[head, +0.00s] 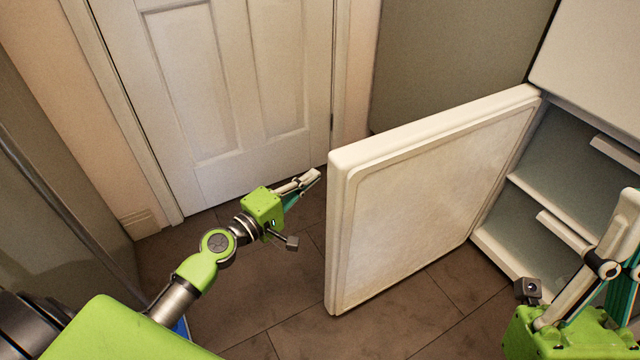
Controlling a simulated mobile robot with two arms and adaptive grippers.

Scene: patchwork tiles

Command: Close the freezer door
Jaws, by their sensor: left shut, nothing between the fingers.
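The white freezer door (428,195) stands wide open in the head view, its inner face toward me. It is hinged at the right on the freezer (515,215), whose shelves show. My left gripper (312,178) is shut and empty, just left of the door's free edge, with a small gap seen between them. My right gripper (618,235) is at the lower right, in front of the freezer opening. It is cut by the frame edge, and whether its fingers are open or shut does not show.
A white panelled room door (230,90) stands behind at the left. A grey cabinet-like surface (50,190) runs along the left edge. The brown tile floor (300,320) is clear around the freezer door. An upper white door (590,60) is above the opening.

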